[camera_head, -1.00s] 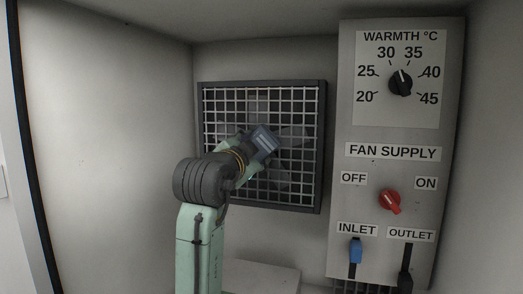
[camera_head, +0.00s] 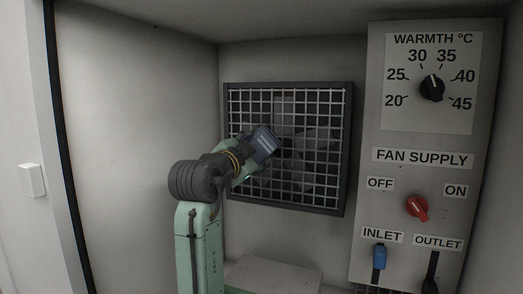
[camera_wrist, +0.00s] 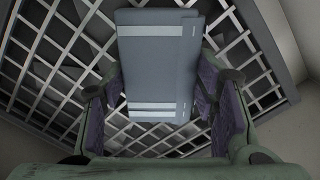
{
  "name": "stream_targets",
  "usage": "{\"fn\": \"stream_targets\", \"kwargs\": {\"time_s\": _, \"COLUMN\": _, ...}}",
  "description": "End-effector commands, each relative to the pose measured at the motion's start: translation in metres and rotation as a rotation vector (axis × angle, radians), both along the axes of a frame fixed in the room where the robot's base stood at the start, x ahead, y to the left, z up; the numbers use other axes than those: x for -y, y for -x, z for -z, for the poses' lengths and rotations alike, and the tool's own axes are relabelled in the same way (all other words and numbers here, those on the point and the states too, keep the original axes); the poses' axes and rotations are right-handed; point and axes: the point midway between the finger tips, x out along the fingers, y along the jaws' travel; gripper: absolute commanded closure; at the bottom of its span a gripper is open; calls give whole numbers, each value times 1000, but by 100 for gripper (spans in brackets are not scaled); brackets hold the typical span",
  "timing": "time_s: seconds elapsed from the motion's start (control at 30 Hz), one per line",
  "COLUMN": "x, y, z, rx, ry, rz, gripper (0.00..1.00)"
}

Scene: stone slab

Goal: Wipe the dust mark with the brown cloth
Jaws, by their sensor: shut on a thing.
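My gripper (camera_wrist: 163,88) is shut on a blue-grey, flat-faced thing (camera_wrist: 158,55) with pale stripes. It looks like a folded cloth, but no brown shows on it. In the head view the held thing (camera_head: 265,138) is in front of the left-middle part of a fan grille (camera_head: 347,150). In the wrist view the grille bars lie behind it; I cannot tell whether it touches them. I see no brown cloth and no clear dust mark in either view.
A control panel (camera_head: 400,140) stands right of the grille, with a black warmth dial (camera_head: 432,88), a red fan knob (camera_head: 417,208) and a blue inlet slider (camera_head: 379,257). A pale flat-topped block (camera_head: 275,275) lies below the grille. Plain walls enclose the space.

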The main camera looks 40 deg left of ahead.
Motion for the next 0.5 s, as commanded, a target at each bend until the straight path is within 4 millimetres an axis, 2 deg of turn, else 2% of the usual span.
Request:
{"fn": "stream_targets", "kwargs": {"time_s": 0.2, "x": -17, "y": 3, "z": 0, "rx": 0, "ry": 2, "rz": -1, "gripper": 69}}
{"fn": "stream_targets", "kwargs": {"time_s": 0.5, "x": -18, "y": 4, "z": 1, "rx": 0, "ry": 1, "rz": -1, "gripper": 69}}
